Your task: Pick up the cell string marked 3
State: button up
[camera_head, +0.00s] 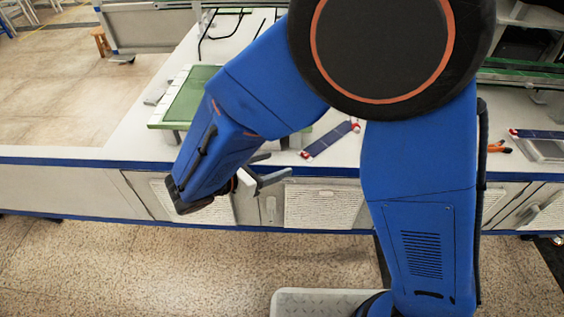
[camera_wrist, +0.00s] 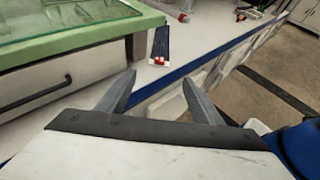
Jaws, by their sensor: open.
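A dark blue cell string (camera_head: 328,140) with red and white ends lies slantwise on the white table in the head view. It also shows in the wrist view (camera_wrist: 161,42), ahead of the fingers. A second blue string (camera_head: 540,133) lies at the far right of the table. No number is legible on either, so I cannot tell which is marked 3. My gripper (camera_head: 272,168) is open and empty, near the table's front edge, left of and nearer than the first string. Its two grey fingers (camera_wrist: 158,80) are spread apart in the wrist view.
A green-framed glass panel (camera_head: 192,96) stands raised on the table at the left. It shows close by in the wrist view (camera_wrist: 70,28). Orange-handled tools (camera_head: 498,147) lie at the right. Blue edging (camera_head: 60,160) runs along the table front. Table around the first string looks mostly clear.

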jog(key=shift+s+a+r, duration=0.15)
jog(key=shift+s+a, duration=0.1)
jog(key=shift+a, duration=0.05)
